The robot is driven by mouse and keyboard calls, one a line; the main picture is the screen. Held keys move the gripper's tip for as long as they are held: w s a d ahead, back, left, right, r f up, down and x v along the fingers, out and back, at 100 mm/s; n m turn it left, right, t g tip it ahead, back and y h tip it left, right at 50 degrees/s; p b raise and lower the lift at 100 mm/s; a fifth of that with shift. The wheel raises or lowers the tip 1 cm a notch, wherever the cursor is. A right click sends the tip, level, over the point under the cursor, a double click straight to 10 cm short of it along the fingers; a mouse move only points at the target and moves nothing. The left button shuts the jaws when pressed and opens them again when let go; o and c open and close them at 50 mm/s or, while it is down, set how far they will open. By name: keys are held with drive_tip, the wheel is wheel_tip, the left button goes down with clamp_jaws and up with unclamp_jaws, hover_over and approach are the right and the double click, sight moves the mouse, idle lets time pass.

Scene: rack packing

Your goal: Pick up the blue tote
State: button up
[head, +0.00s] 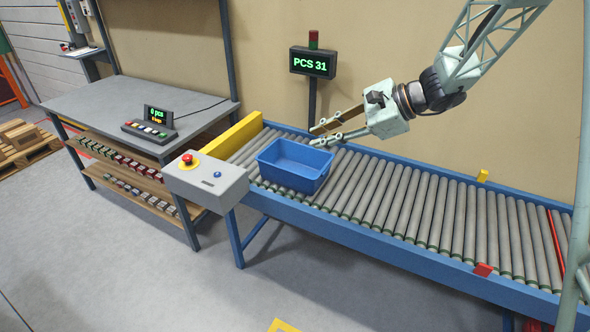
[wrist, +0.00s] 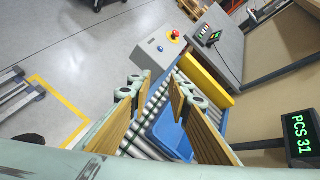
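The blue tote (head: 296,165) is an open, empty-looking bin standing upright near the left end of the roller conveyor. My gripper (head: 314,137) is just above and behind its back right side, with its fingers pointing left. In the wrist view the two wood-coloured fingers of my gripper (wrist: 156,98) are spread wide apart with nothing held between them. The tote also shows in the wrist view (wrist: 170,134), beyond and partly behind the right finger, which hides some of it. I see no clear contact between fingers and tote.
The roller conveyor (head: 420,215) runs right and is clear there. A yellow end stop (head: 238,136) stands left of the tote. A control box with a red button (head: 207,181) is at the front left. A display post (head: 313,64) stands behind. A grey workbench (head: 110,100) is further left.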

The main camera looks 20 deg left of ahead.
drive_tip(key=w+a+f+m+y+p, duration=0.1)
drive_tip(key=w+a+f+m, duration=0.2)
drive_tip(key=w+a+f, duration=0.5)
drive_tip(key=m+t+y+p, duration=0.1)
drive_tip(key=m+t, duration=0.1)
drive_tip(key=m, duration=0.2)
hover_over(297, 174)
drive_tip(key=d, duration=0.1)
wheel_tip(297, 174, down, 13)
drive_tip(key=shift+r, duration=0.2)
drive_tip(key=shift+f, duration=0.15)
wheel_tip(297, 174, down, 8)
drive_tip(key=shift+r+b, duration=0.1)
drive_tip(key=shift+b, duration=0.35)
drive_tip(key=shift+w+a+f, duration=0.15)
drive_tip(key=shift+a+f, duration=0.1)
drive_tip(key=shift+a, duration=0.3)
drive_tip(key=shift+a, duration=0.1)
drive_tip(key=shift+b+x, duration=0.45)
drive_tip(key=shift+x, duration=2.6)
drive_tip(key=shift+w, duration=0.1)
